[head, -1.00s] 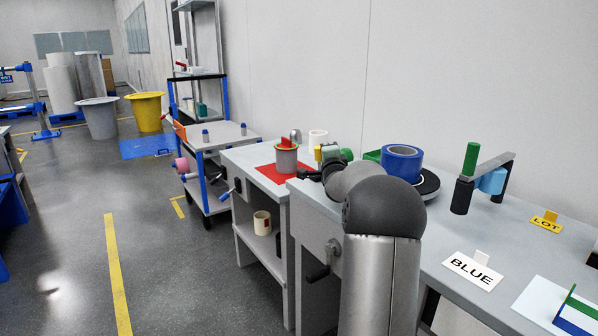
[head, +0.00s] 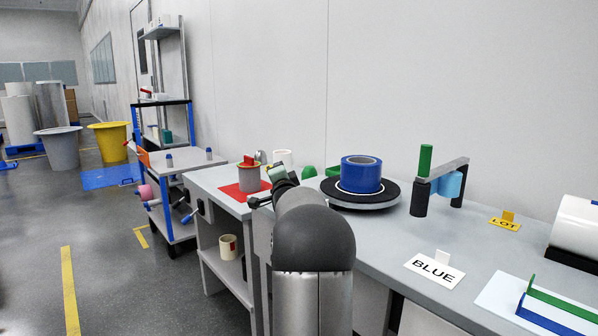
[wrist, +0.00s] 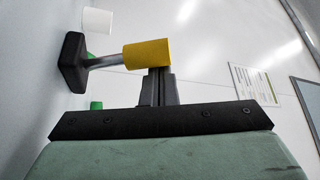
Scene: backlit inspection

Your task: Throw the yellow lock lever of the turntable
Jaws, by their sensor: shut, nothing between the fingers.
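The yellow lock lever (wrist: 147,53) shows in the wrist view as a yellow grip on a metal rod that runs left to a black base. My gripper (wrist: 158,74) is shut and empty. Its dark fingertips are right at the lower right end of the yellow grip; I cannot tell whether they touch it. In the head view the lever is not visible, and my arm covers much of that area. The turntable (head: 376,206) is a black disc on the bench, with a roll of blue tape (head: 361,175) on it.
A green dome (head: 308,173) and a white roll (head: 283,157) stand near the wall. A green-handled stand (head: 425,160) and a BLUE sign (head: 434,271) are to the right.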

